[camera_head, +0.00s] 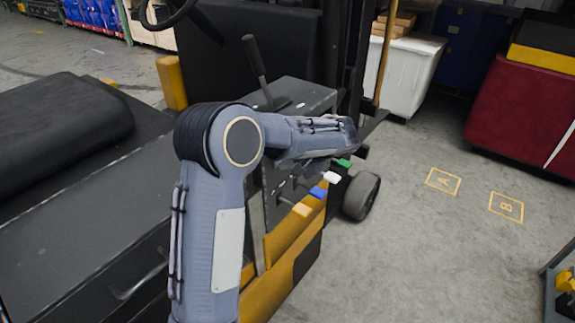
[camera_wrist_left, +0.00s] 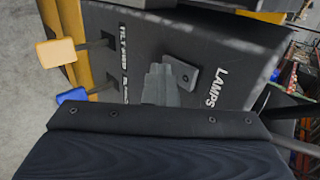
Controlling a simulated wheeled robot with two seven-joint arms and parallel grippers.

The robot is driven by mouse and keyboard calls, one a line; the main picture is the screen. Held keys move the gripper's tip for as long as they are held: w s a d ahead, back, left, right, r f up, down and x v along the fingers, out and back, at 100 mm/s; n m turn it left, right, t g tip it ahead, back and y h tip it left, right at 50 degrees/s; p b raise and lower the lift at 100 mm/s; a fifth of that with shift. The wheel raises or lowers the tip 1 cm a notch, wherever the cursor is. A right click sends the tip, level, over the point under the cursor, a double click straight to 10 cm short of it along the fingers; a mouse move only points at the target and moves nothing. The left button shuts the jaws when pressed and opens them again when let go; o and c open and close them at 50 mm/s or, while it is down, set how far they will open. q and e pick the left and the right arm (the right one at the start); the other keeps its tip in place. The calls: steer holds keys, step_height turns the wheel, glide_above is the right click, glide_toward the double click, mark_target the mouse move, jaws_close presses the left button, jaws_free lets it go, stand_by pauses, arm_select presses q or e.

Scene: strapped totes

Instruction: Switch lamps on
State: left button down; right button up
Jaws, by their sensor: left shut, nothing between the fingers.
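The lamps switch (camera_wrist_left: 180,73) is a small dark grey plate with a round mark, beside the white word LAMPS on a black panel (camera_wrist_left: 140,40) in the left wrist view. My left gripper (camera_wrist_left: 160,82) is shut and empty. Its grey fingertips are right beside the switch and overlap its edge in the picture; I cannot tell whether they touch it. In the head view my left arm reaches over the forklift, with the gripper (camera_head: 316,168) near the coloured levers, and the switch is hidden there. My right gripper is not in view.
Orange (camera_head: 302,210), blue (camera_head: 318,192), white (camera_head: 332,177) and green (camera_head: 344,163) lever knobs stick out close by. An orange (camera_wrist_left: 56,52) and a blue knob (camera_wrist_left: 73,95) show in the wrist view. A white tote (camera_head: 408,70) and red tote (camera_head: 515,110) stand beyond clear floor.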

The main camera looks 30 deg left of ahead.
arm_select(q)
steer(key=shift+a+p, duration=0.1)
steer(key=shift+p, duration=0.3)
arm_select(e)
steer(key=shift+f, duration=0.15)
arm_select(q)
steer(key=shift+r+p, duration=0.5)
steer(key=shift+r, duration=0.3)
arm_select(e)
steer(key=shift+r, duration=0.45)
